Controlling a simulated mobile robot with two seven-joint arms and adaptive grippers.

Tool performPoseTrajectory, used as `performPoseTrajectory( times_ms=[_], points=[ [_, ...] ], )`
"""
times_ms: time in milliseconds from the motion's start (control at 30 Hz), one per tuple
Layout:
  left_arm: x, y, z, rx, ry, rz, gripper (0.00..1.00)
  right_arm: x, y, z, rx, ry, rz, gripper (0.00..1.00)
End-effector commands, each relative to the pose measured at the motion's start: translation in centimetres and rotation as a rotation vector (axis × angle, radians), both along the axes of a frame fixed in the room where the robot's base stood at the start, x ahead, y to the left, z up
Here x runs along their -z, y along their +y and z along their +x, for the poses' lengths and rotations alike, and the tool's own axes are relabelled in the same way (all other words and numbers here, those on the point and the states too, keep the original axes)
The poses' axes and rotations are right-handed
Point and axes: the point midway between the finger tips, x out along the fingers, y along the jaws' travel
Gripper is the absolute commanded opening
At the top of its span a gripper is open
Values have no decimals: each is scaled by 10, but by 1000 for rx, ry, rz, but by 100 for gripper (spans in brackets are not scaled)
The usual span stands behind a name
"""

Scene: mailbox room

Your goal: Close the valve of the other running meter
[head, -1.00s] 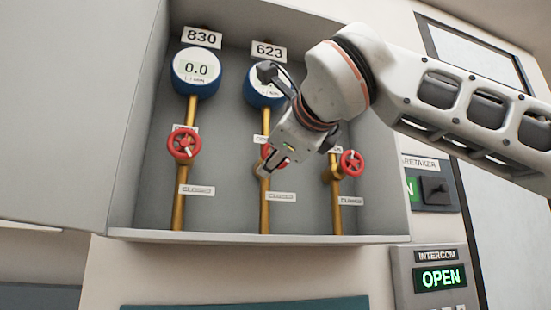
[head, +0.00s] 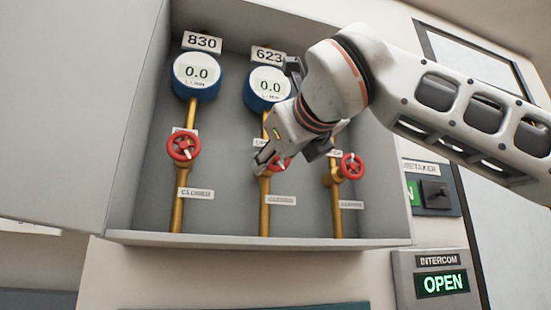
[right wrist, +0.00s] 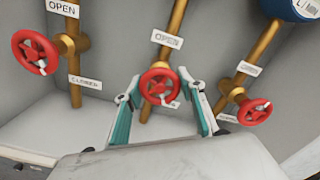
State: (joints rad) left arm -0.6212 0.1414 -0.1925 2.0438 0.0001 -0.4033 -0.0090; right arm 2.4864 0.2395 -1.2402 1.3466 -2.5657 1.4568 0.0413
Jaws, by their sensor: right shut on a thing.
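The 830 meter (head: 196,73) reads 0.0. Its red valve wheel (head: 183,148) is at left and also shows in the right wrist view (right wrist: 35,52). The 623 meter (head: 269,87) also reads 0.0. My right gripper (head: 265,160) is shut on the middle red valve wheel (right wrist: 160,85), below the 623 meter; one finger is on each side of the wheel. The right-hand red valve wheel (head: 352,166) is free and also shows in the right wrist view (right wrist: 255,111). The right-hand meter (right wrist: 290,8) is cut off there and its reading is hidden. My left gripper is not in view.
The valves sit in a grey open cabinet with a bottom lip (head: 260,241). OPEN and CLOSED labels are by the pipes. A caretaker switch (head: 435,190) and an intercom panel (head: 440,283) reading OPEN are on the wall at right.

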Motion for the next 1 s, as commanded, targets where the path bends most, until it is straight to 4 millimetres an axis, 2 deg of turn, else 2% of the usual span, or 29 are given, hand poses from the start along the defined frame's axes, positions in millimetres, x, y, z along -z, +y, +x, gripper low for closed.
performPoseTrajectory(
  times_ms=[300,333,400,767,867,1000],
  points=[
    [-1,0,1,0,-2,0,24,1,0,0,0,4,4,18],
    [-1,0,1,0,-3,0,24,1,0,0,0,3,3,42],
    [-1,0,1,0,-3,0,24,1,0,0,0,3,3,56],
    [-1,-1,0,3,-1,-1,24,0,-1,-1,0,1,2,56],
    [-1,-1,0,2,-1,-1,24,-1,-3,-9,-1,-1,1,56],
    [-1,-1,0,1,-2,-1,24,-2,-11,-31,0,-3,1,56]
  ],
)
